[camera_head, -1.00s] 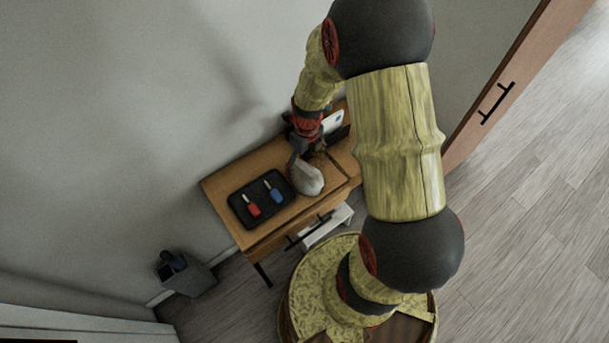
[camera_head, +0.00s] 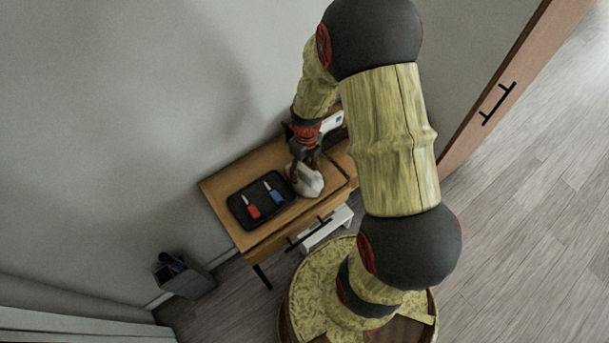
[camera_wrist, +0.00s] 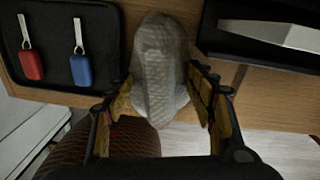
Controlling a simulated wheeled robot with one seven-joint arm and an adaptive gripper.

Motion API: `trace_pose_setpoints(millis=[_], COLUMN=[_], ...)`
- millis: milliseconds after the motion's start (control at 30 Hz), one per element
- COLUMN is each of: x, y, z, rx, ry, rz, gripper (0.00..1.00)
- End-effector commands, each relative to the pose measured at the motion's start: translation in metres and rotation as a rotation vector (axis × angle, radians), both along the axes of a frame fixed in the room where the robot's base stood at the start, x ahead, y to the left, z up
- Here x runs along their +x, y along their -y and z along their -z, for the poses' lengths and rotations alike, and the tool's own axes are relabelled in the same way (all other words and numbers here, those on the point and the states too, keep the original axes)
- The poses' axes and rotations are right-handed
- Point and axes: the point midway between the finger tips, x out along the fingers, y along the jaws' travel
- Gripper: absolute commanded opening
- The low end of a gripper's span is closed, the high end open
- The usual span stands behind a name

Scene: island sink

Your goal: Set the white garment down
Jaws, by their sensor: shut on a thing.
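The white garment (camera_head: 309,184), a pale bundled cloth, is at the front part of the small wooden table (camera_head: 228,187). In the wrist view the garment (camera_wrist: 158,72) lies between the two fingers of my gripper (camera_wrist: 160,100), with its far end reaching past the fingertips. My gripper (camera_head: 304,166) is shut on it and comes down from above in the head view. The garment overlaps the tabletop in both views. I cannot tell whether it rests on the wood or hangs just above it. My fingers hide part of it in the head view.
A black tray (camera_head: 238,208) holds a red key tag (camera_head: 253,211) and a blue key tag (camera_head: 276,196) left of the garment. A dark holder (camera_wrist: 225,40) with a pale item stands right. A grey bin (camera_head: 190,278) is on the floor at left.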

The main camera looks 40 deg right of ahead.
Motion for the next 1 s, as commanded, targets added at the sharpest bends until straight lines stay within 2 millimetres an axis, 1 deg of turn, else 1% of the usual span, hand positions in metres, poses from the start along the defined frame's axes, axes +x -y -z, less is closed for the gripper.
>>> trace_pose_setpoints(millis=[67, 433, 633, 767, 867, 967, 1000], x=[-0.001, -0.001, -0.001, 0.0, 0.0, 0.001, -0.006], y=[0.0, 0.0, 0.0, 0.0, 0.0, 0.0, 0.002], z=[0.0, 0.001, -0.001, -0.008, -0.019, -0.035, -0.041], rx=[0.001, 0.001, 0.001, 0.0, 0.0, -0.001, 0.0], ry=[-0.001, -0.002, -0.002, -0.001, 0.0, 0.002, 0.0], rz=[0.0, 0.0, 0.0, 0.0, 0.0, 0.001, 0.002], gripper=[0.44, 0.23, 0.23, 0.23, 0.23, 0.23, 0.23])
